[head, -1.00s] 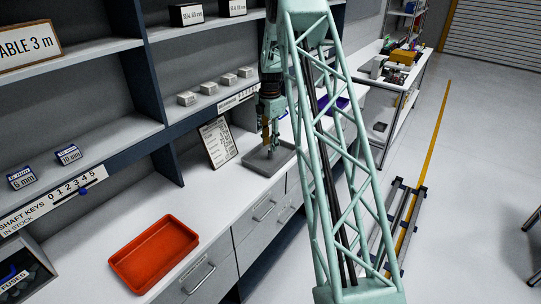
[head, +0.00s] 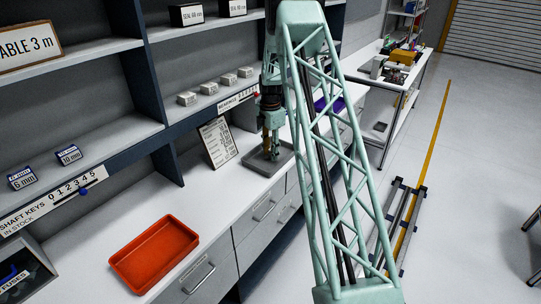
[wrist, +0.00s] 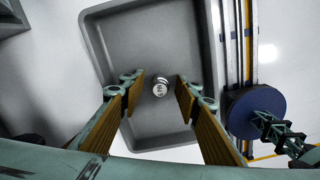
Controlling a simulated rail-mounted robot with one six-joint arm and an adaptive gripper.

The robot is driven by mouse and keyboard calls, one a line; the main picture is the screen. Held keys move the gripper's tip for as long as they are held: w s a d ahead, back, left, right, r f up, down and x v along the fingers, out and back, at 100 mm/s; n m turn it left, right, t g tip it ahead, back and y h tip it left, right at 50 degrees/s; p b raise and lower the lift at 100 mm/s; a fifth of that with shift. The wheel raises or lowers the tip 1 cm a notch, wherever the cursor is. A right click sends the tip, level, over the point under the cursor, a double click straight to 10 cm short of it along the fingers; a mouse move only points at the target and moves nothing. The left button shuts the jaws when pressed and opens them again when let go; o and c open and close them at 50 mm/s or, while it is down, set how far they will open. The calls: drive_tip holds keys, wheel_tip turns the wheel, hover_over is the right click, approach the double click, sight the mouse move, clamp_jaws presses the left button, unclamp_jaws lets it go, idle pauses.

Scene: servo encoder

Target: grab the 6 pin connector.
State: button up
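A small round metal connector (wrist: 160,87) stands in a grey tray (wrist: 100,47), with dark marking on its top that is too small to read surely. My gripper (wrist: 160,82) is open in the wrist view, one finger on each side of the connector, with a gap on both sides. In the head view my gripper (head: 270,145) points down over the grey tray (head: 285,157) on the bench. The connector cannot be made out there.
A printed sheet on a stand (head: 218,142) stands just left of the tray. A red tray (head: 155,254) lies nearer on the bench, with clear white surface between. Shelves with small boxes (head: 187,99) run behind.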

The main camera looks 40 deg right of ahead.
idle(0.3)
drive_tip(key=c, duration=1)
drive_tip(key=shift+o, duration=0.2)
drive_tip(key=shift+r, duration=0.15)
drive_tip(key=shift+r, duration=1.65)
drive_tip(key=s+a+r+b, duration=0.1)
drive_tip(key=s+a, duration=0.7)
drive_tip(key=s, duration=0.5)
drive_tip(key=shift+s+a+r, duration=0.15)
drive_tip(key=shift+s+r, duration=0.05)
drive_tip(key=shift+s, duration=0.1)
